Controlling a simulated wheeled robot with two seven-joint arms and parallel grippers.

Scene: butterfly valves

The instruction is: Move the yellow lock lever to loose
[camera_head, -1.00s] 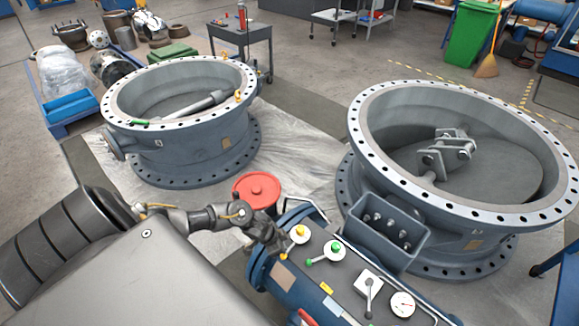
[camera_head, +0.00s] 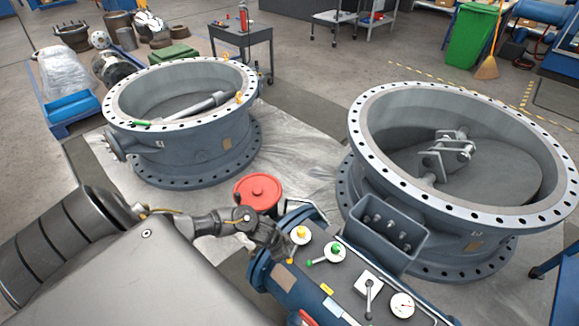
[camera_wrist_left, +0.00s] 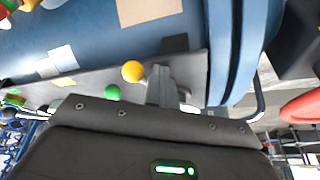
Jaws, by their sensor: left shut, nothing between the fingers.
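The yellow lock lever (camera_head: 301,233) has a yellow knob on a pale round plate, on top of the blue actuator near its flanged end. My left gripper (camera_head: 283,252) is just left of it, its fingers pointing down and shut with nothing between them. In the left wrist view the yellow knob (camera_wrist_left: 133,71) is beside the grey fingers (camera_wrist_left: 160,86); I cannot tell whether they touch. The lever's arm is hidden in that view. My right gripper is not in view.
A green-knobbed lever (camera_head: 334,250) sits right of the yellow one. A grey-handled switch (camera_head: 369,288) and a gauge (camera_head: 402,305) are further along the blue actuator (camera_head: 290,284). Large valve bodies (camera_head: 180,150) lie beyond.

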